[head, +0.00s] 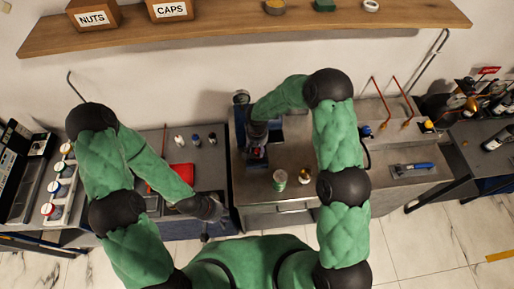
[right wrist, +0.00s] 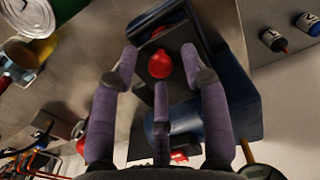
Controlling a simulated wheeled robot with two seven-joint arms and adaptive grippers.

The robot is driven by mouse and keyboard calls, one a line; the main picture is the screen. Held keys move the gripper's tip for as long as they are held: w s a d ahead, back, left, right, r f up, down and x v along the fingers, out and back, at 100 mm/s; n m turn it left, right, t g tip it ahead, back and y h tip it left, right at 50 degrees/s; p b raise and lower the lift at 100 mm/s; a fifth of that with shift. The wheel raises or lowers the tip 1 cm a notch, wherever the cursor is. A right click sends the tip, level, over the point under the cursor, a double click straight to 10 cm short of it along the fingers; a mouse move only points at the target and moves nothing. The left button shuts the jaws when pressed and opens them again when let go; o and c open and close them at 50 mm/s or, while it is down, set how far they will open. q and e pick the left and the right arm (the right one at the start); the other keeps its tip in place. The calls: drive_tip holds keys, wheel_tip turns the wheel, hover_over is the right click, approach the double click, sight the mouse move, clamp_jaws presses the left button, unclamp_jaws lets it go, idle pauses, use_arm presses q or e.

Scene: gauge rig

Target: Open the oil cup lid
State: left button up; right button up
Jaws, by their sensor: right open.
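A red rounded cap (right wrist: 160,64) shows in the right wrist view beside the blue rig (right wrist: 231,60); it looks like the oil cup lid, but I cannot be sure. In the head view the blue rig (head: 262,127) stands at the back left of the middle bench, partly hidden by my right arm. My right gripper (right wrist: 160,78) is open, with its fingers spread around the red cap in that view; whether they touch it is unclear. It also shows in the head view (head: 257,151). My left gripper (head: 206,232) is low in front of the left bench, too small to read.
A green can (head: 279,180) and a brass-coloured cup (head: 305,177) stand on the middle bench (head: 258,196). A red tray (head: 177,177) and small bottles lie on the left bench. A blue-handled tool (head: 412,167) lies right. A wooden shelf (head: 240,34) spans the back.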

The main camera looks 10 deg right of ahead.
drive_tip(key=shift+w+f, duration=0.1)
drive_tip(key=shift+f, duration=0.05)
clamp_jaws()
